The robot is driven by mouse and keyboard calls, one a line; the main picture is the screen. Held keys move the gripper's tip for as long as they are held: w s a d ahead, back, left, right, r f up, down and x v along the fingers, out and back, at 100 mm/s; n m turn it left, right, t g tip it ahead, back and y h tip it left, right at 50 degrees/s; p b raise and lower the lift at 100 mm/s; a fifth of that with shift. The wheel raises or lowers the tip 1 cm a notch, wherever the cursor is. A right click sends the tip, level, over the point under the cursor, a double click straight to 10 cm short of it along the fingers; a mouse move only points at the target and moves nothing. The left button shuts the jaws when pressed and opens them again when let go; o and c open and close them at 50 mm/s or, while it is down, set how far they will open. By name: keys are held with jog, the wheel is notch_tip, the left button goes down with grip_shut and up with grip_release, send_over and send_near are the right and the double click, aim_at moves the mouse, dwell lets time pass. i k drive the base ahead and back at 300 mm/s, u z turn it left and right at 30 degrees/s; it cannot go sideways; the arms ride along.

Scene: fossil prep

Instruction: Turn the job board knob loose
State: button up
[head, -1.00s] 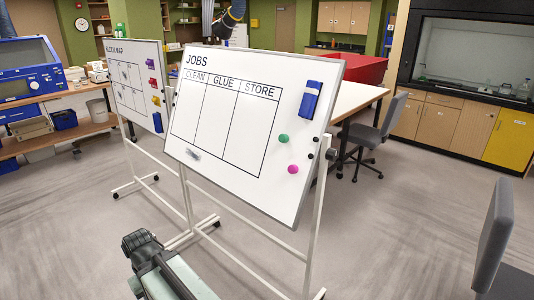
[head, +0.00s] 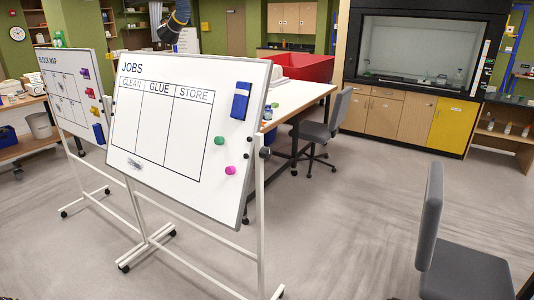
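The job board (head: 150,185) is a white board headed JOBS with columns CLEAN, GLUE and STORE. It stands tilted back on a white wheeled frame, left of centre in the head view. A dark round knob (head: 265,152) sits at the board's right edge, where the board meets the frame's upright. Nothing touches the knob. Whether it is tight or loose cannot be seen. My gripper is not in view.
A second board (head: 66,100) headed BLOCK MAP stands behind at left. A grey chair (head: 430,220) stands at front right, another grey chair (head: 325,120) by the white table (head: 296,100). The floor between the job board and front chair is clear.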

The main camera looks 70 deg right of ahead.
aim_at(265, 152)
jog(key=k, duration=0.45)
jog(key=z, duration=0.95)
